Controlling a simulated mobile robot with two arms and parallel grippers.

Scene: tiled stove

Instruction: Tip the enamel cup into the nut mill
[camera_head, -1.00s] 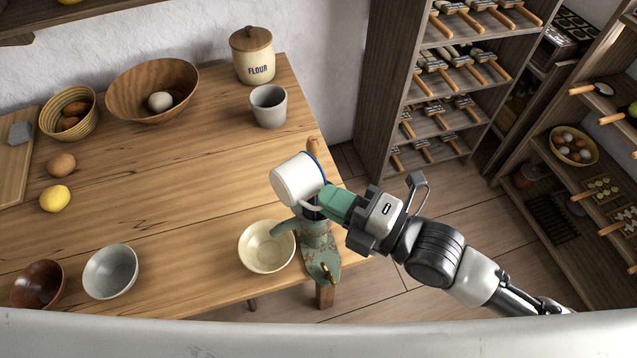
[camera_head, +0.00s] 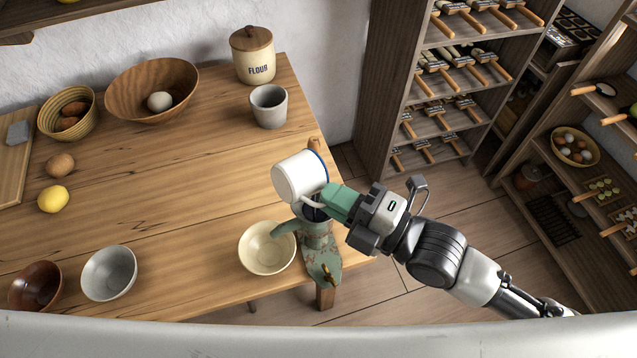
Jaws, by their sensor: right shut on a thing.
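The white enamel cup (camera_head: 298,176) with a blue rim is tilted, its rim turned to the right and down, above the nut mill. My right gripper (camera_head: 328,200) comes in from the right and is shut on the cup at its handle side. The green nut mill (camera_head: 318,246) is fixed at the table's right edge, directly below the cup. Its hopper mouth is partly hidden by the cup and gripper. A cream bowl (camera_head: 265,250) stands under the mill's spout. The inside of the cup is hidden. My left gripper is not in view.
A grey cup (camera_head: 269,108) and flour jar (camera_head: 253,55) stand behind. A wooden bowl (camera_head: 150,92), a lemon (camera_head: 53,199), a grey bowl (camera_head: 110,273) and a brown bowl (camera_head: 36,287) are to the left. The middle of the table (camera_head: 170,200) is clear. Shelves (camera_head: 400,85) stand at right.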

